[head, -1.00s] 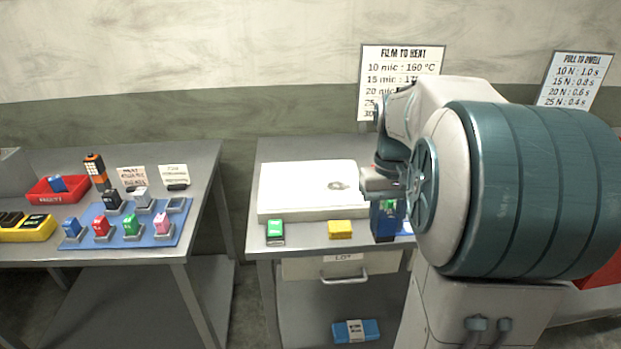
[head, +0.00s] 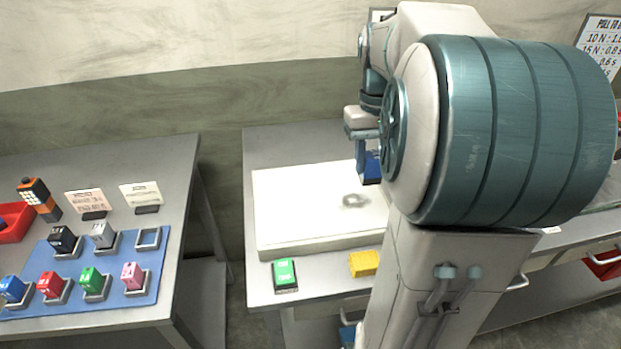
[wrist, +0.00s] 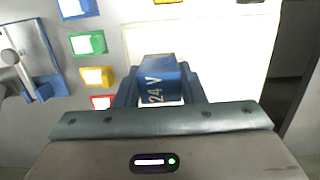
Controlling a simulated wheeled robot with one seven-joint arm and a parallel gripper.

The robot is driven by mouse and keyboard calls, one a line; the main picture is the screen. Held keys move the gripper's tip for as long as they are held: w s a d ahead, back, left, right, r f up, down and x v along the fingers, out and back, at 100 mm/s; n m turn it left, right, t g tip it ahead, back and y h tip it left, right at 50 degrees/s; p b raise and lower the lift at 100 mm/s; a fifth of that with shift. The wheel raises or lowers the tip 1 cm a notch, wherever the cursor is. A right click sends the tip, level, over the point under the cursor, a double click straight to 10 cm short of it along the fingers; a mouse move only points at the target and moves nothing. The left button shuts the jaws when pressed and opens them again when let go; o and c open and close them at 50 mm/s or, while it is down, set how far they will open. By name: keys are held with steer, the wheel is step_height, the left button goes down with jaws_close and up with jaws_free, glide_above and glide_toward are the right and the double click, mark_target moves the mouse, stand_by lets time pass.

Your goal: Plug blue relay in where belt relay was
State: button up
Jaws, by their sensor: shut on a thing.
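My gripper (head: 366,140) is above the white box on the middle table, shut on a blue relay (head: 372,167). In the wrist view the held relay (wrist: 158,82) is marked "24 V" and sits between the fingers. The blue board (head: 70,300) on the left table carries several coloured relays in grey sockets. One socket (head: 148,238) at the board's back right is empty. A black relay (head: 65,240) and a pale grey relay (head: 103,235) stand in the same row. I cannot tell where the belt relay was.
The white box (head: 300,200) fills much of the middle table. A green block (head: 285,274) and a yellow block (head: 364,263) lie at its front. A red bin (head: 12,222) and an orange-and-black device (head: 38,197) stand on the left table. A gap separates the tables.

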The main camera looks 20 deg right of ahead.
steer(key=w+a+f, duration=0.2)
steer(key=w, duration=0.1)
steer(key=w+a+f+p, duration=0.1)
steer(key=w+a+f, duration=0.1)
steer(key=w, duration=0.1)
steer(key=w+a+f, duration=0.2)
steer(key=w+f, duration=0.1)
steer(key=w, duration=0.1)
steer(key=shift+a+p, duration=0.2)
steer(key=shift+p, duration=0.1)
steer(key=shift+s+f, duration=0.1)
steer(key=shift+f, duration=1.85)
steer(key=shift+f, duration=0.15)
steer(key=o, duration=1)
